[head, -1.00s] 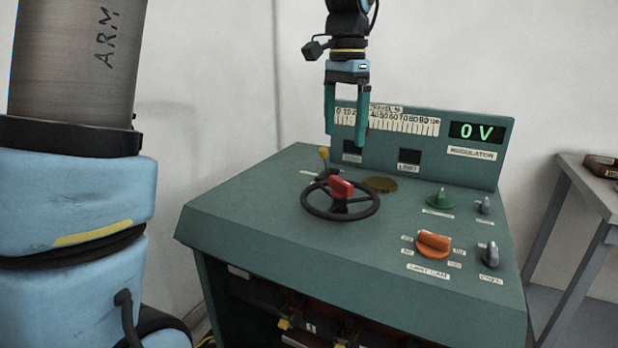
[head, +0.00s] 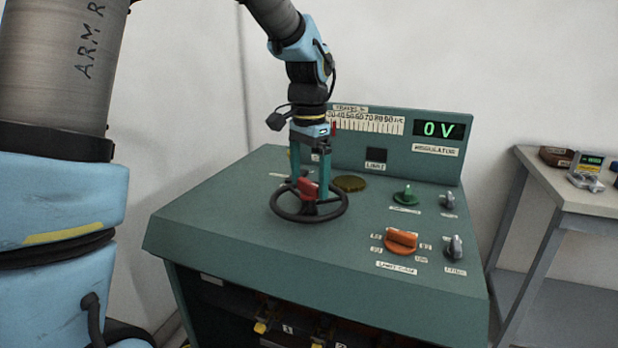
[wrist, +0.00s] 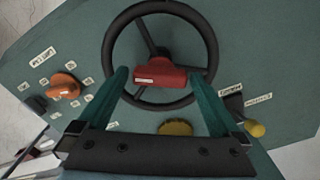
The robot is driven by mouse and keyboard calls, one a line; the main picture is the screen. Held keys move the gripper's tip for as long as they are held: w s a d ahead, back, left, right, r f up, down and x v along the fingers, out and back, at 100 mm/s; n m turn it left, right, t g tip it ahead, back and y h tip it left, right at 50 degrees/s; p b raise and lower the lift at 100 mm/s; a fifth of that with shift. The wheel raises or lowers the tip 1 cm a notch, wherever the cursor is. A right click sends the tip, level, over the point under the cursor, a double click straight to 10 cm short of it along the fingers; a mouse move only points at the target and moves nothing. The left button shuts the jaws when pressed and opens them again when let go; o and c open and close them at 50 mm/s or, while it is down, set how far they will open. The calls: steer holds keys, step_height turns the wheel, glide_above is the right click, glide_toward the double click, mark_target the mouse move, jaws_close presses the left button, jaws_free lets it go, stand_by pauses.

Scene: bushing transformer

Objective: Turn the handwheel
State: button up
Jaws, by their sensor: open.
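The handwheel (head: 309,217) is a black ring with spokes and a red block (head: 309,188) at its hub, on the left part of the green console top. My gripper (head: 309,194) points down over the wheel, its two teal fingers open on either side of the red block. In the wrist view the red block (wrist: 158,77) lies between the fingertips (wrist: 160,80), with the black ring (wrist: 112,48) around it. A gap shows between the left finger and the block; the right finger is close to it, and I cannot tell whether they touch.
The console (head: 240,220) carries an orange knob (head: 401,240), a green knob (head: 406,196), grey knobs and a brass disc (head: 349,184). Its upright panel has a scale and a display (head: 438,130) reading 0 V. A side table (head: 590,200) with instruments stands at the right.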

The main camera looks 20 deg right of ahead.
jaws_close()
stand_by(0.8)
